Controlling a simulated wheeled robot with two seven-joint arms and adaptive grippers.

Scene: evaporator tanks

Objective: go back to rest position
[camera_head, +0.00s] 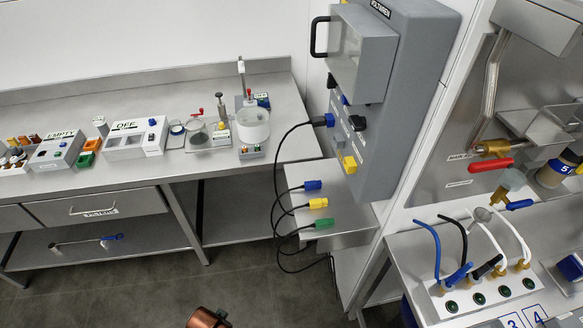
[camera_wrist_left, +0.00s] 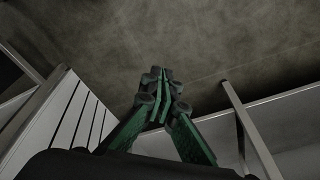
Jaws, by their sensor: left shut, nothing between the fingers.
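My left gripper (camera_wrist_left: 163,108) shows in the left wrist view. Its green fingers are closed together with nothing between them, and it hangs over bare grey floor. In the head view neither gripper shows. A copper-brown rounded part (camera_head: 207,318) is cut off at the bottom edge of the head view; I cannot tell what it is. My right gripper is in neither view.
A steel bench (camera_head: 180,178) with boxes and glassware stands at the left. A grey cabinet (camera_head: 400,100) has cables with blue, yellow and green plugs (camera_head: 318,203) below it. A hose panel (camera_head: 480,295) is at the right. The floor (camera_head: 250,270) between is clear.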

